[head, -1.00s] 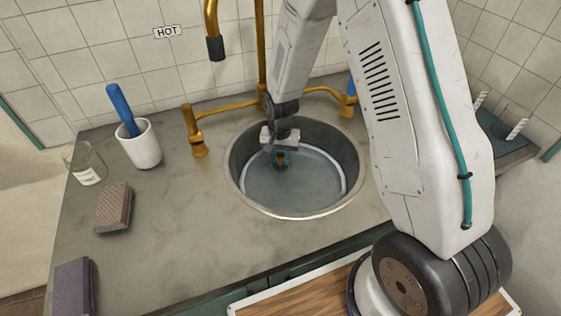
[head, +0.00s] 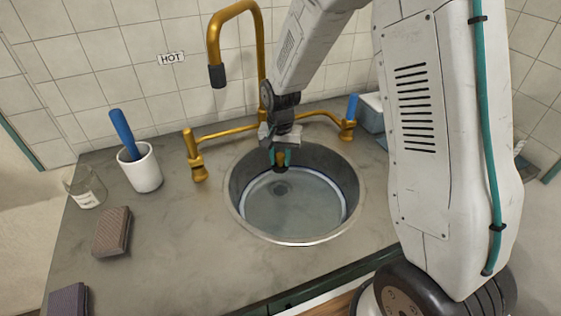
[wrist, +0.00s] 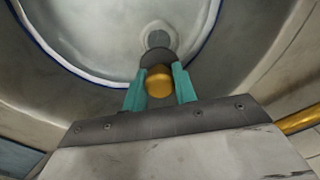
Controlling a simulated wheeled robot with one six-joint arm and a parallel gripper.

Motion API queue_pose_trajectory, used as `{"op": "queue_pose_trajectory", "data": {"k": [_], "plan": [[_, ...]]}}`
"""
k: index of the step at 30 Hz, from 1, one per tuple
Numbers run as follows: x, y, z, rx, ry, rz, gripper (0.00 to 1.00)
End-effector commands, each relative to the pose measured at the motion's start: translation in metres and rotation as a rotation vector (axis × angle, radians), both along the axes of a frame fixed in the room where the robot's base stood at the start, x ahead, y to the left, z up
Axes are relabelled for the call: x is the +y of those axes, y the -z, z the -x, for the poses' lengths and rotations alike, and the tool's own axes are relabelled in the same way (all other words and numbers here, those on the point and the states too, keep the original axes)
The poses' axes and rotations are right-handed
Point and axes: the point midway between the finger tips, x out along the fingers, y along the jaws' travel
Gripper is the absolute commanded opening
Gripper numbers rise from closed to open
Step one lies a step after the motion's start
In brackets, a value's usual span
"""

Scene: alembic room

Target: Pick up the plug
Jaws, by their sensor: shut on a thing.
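The plug, dark with a brass knob, is held between the teal fingers of my gripper (wrist: 159,85). The wrist view shows the plug's round brass knob (wrist: 159,82) between the fingertips and a dark disc just beyond it. In the head view my gripper (head: 281,158) is shut on the plug (head: 281,168), which hangs over the back part of the round sink (head: 236,205). The drain hole (head: 281,188) shows below it in the basin, apart from the plug. The basin seems to hold water, with a pale ring around its edge.
A brass tap (head: 217,75) with two handles stands behind the sink. On the left of the counter (head: 180,240) are a white cup (head: 142,172) with a blue-handled tool, a glass beaker (head: 85,190) and a brown sponge (head: 112,231).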

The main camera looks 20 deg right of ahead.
Motion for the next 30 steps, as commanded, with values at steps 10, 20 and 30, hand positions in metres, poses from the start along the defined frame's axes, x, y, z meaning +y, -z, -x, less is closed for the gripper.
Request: {"op": "queue_pose_trajectory", "data": {"k": [10,20,30], "plan": [[0.0,-0.008,0.0,0.0,0.0,0.0,0.04],[0.0,-0.038,0.0,-0.001,0.0,0.0,0.04],[0.0,-0.04,0.0,0.0,0.0,0.0,0.04]]}}
